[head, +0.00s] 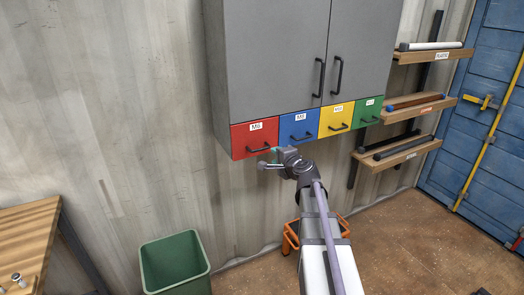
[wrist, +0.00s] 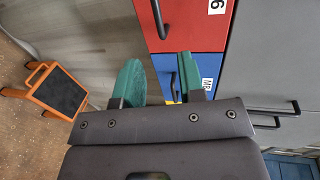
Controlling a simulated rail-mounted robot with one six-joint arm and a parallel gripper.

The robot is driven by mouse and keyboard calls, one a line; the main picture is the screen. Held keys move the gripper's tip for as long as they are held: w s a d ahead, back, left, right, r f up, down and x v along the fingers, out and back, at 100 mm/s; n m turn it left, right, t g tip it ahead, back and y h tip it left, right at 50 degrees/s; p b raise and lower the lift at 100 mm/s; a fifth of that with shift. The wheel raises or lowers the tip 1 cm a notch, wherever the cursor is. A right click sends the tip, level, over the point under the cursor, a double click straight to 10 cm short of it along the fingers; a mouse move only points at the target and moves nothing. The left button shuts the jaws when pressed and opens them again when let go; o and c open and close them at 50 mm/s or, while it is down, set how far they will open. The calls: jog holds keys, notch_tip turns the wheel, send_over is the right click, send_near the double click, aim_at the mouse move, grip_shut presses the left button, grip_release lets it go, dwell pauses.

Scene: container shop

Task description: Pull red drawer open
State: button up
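The red drawer (head: 240,142), labelled M6, is at the left end of a row of drawers under a grey cabinet. Its front looks flush with its neighbours. Its black bar handle (head: 258,150) is low on the front. My gripper (head: 268,158) is just below and right of this handle in the head view. In the wrist view, my gripper (wrist: 158,62) has its two green fingers apart with nothing held between them. The red drawer (wrist: 190,25) and its handle (wrist: 157,18) lie ahead of the fingertips, and the handle lines up with the gap. Contact is not visible.
A blue drawer (head: 290,132), a yellow drawer (head: 329,123) and a green drawer (head: 362,112) continue the row rightward. An orange step stool (head: 287,240) stands below my arm. A green bin (head: 175,262) is at lower left. Wall shelves (head: 405,110) hang at right.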

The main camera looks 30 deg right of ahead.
aim_at(263, 149)
jog(key=b+x, duration=0.2)
jog(key=x, duration=0.9)
jog(key=shift+a+f, duration=0.1)
jog(key=shift+s, duration=0.1)
jog(key=shift+c, duration=0.2)
grip_shut()
